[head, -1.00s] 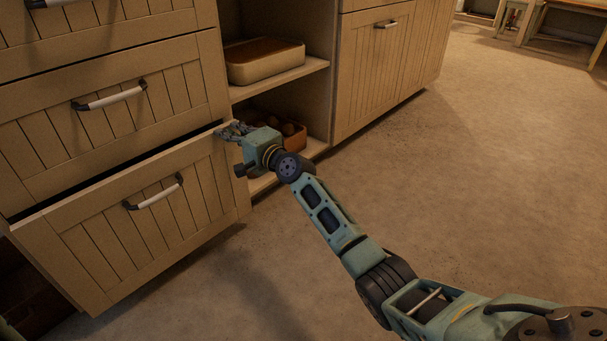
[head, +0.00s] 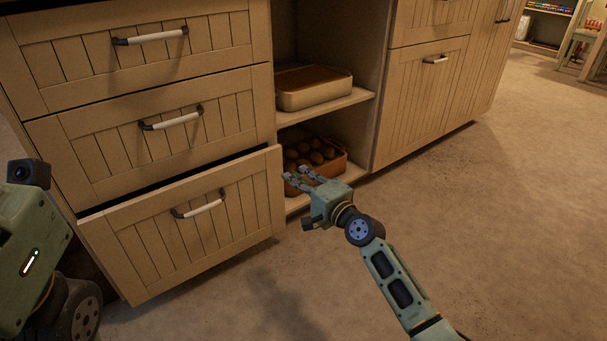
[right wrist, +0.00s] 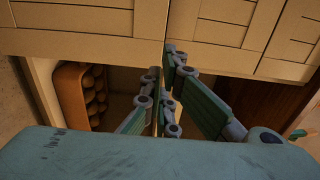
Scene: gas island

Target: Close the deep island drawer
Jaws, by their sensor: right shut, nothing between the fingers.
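The deep island drawer (head: 215,236) is the bottom drawer of the left stack in the head view. It stands partly out, with a narrow dark gap above its front's top edge. Its white bar handle with dark ends (head: 198,206) is free. My right gripper (head: 296,177) is shut and empty. It is just right of the drawer's right edge, in front of the lower open shelf; I cannot tell whether it touches the drawer. Its fingers also show in the right wrist view (right wrist: 168,98). My left gripper's body (head: 35,250) shows at the left edge; its fingers are not visible.
The two drawers above (head: 165,125) look closed. The open shelves right of the stack hold a pale baking dish (head: 315,90) and an orange-brown tray of round brown items (head: 330,160). A closed cabinet (head: 425,105) stands farther right. The floor (head: 510,220) at right is clear.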

